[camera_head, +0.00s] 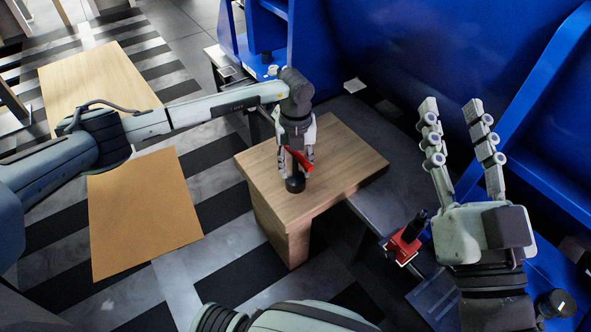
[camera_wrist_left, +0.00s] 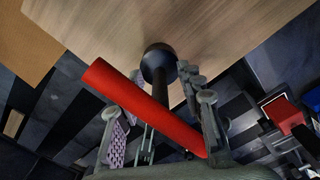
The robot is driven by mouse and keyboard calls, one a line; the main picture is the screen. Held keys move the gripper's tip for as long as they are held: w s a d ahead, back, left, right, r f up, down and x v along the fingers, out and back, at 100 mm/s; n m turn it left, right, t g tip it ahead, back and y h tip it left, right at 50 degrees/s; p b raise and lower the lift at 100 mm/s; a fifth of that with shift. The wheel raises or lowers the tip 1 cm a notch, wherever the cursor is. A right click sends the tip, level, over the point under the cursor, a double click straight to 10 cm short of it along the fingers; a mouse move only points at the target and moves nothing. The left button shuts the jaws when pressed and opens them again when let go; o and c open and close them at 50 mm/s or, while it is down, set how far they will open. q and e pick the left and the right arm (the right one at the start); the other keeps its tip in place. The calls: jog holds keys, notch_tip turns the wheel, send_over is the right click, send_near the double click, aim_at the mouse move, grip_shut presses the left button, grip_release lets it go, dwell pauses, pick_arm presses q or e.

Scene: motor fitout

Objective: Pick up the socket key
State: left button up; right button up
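The socket key (camera_head: 295,184) has a red bar handle, a black shaft and a round black end. It appears to stand upright on the wooden table. My left gripper (camera_head: 296,163) points down over it, with one finger on each side. In the left wrist view, the red handle (camera_wrist_left: 140,105) crosses aslant between the spread fingers, and the shaft runs down behind it to the round end. The fingers look apart from the shaft, though contact with the handle is hard to judge. My right gripper (camera_head: 451,107) is open and empty, pointing up at the right.
The wooden table (camera_head: 345,150) has free room behind and right of the key. A red and black tool (camera_head: 403,246) lies to the right on a dark surface. Blue panels (camera_head: 400,60) rise behind. A brown board (camera_head: 140,215) and a lighter wooden top (camera_head: 95,80) are at the left.

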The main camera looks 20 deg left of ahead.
pick_arm(q)
jog(key=shift+c, duration=0.6)
jog(key=c, duration=0.7)
grip_shut()
jog(key=shift+r, duration=0.2)
